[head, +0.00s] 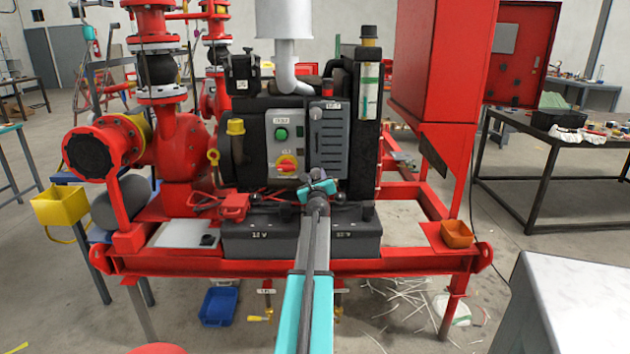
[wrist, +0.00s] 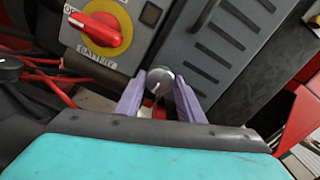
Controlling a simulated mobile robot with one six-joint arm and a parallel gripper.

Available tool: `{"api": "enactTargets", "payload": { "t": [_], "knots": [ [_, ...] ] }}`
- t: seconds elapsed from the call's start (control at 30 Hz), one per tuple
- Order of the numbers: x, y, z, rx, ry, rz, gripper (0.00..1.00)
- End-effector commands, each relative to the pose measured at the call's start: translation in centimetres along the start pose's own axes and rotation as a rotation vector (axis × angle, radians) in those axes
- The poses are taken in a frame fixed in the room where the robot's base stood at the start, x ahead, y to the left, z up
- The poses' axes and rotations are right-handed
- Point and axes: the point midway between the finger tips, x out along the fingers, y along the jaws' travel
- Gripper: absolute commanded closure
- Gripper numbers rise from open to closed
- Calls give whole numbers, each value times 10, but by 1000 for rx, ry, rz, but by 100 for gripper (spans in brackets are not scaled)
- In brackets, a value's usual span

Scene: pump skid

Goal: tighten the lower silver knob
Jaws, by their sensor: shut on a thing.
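The lower silver knob (wrist: 160,78) is a round metal disc with a light mark on its face, at the lower edge of the grey louvred cabinet door (head: 328,140). My gripper (wrist: 159,88) has its two purple fingers on either side of the knob and is shut on it. In the head view my gripper (head: 317,184) is at the foot of the door and hides the lower knob. Another silver knob (head: 315,113) shows higher up on the same door.
A control box with a red rotary switch on a yellow plate (head: 287,165) is close to the left of my gripper; the switch also shows in the wrist view (wrist: 104,32). Black batteries (head: 262,236) and red cables lie below. A red panel (head: 432,60) stands at right.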

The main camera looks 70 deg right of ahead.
Motion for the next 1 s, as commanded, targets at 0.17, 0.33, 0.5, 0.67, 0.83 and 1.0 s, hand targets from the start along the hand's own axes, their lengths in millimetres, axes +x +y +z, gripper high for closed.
{"api": "enactTargets", "payload": {
  "t": [0.17, 0.33, 0.5, 0.67, 0.83, 1.0],
  "knots": [
    [0, -9, -2, -48, 5, -16, 88],
    [0, -9, -2, -59, 6, -16, 88],
    [0, -9, -3, -58, 6, -16, 88],
    [0, -9, -3, -57, 6, -15, 52],
    [0, -6, -2, -57, 4, -11, 47],
    [0, -4, -2, -57, 3, -8, 47]
  ]
}}
